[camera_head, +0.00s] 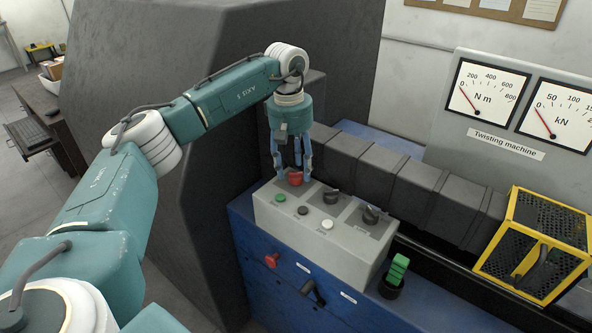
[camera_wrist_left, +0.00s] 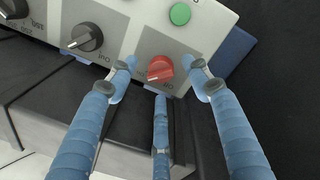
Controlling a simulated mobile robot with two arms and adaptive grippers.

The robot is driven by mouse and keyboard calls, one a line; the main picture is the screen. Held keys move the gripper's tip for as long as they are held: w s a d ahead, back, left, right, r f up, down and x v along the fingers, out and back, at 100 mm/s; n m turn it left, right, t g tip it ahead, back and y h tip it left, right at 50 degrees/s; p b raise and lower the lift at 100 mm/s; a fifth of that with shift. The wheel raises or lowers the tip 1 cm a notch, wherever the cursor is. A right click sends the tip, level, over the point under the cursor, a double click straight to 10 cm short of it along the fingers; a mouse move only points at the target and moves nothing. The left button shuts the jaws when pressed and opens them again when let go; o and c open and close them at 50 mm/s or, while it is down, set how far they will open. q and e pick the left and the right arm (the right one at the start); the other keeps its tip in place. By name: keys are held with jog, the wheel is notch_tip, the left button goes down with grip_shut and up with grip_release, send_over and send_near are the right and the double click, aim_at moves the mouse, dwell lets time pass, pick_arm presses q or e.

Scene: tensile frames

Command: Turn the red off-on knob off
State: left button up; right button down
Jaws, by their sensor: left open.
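The red off-on knob (camera_head: 295,178) is on the far left end of the top of a light grey control box (camera_head: 318,234). In the left wrist view the red knob (camera_wrist_left: 160,69) sits on a grey square plate with partly readable lettering beside it. My left gripper (camera_head: 296,172) points down over the knob from the left arm. In the left wrist view its blue fingers (camera_wrist_left: 160,85) are spread open around the knob, with gaps between them and it. I cannot tell whether any finger touches it. My right gripper is in neither view.
Black knobs (camera_head: 332,197) (camera_head: 371,214), a green button (camera_head: 281,198) and a white button (camera_head: 327,224) share the box top. A red knob (camera_head: 272,260) and a black lever (camera_head: 313,292) are on the blue front. A yellow mesh cage (camera_head: 535,245) stands right; a dark grey block (camera_head: 150,60) stands behind the arm.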

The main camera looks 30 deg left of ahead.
pick_arm(q)
jog(key=shift+d+f, duration=0.1)
jog(key=shift+f, duration=1.1)
jog(key=shift+w, duration=0.1)
jog(key=c, duration=1.2)
jog(key=shift+o, duration=0.2)
jog(key=shift+n, duration=0.4)
jog(key=n, duration=0.3)
jog(key=shift+n+p, duration=0.4)
jog(key=n, duration=0.4)
jog(key=shift+w+d+n+y, duration=0.1)
jog(key=shift+n+y, duration=0.2)
jog(key=n+p, duration=0.1)
jog(key=n, duration=0.4)
jog(key=shift+w, duration=0.1)
jog(key=shift+r+n+y, duration=0.1)
jog(key=shift+n+y, duration=0.2)
jog(key=shift+n, duration=1.4)
jog(key=shift+w+n, duration=0.1)
jog(key=shift+n, duration=0.2)
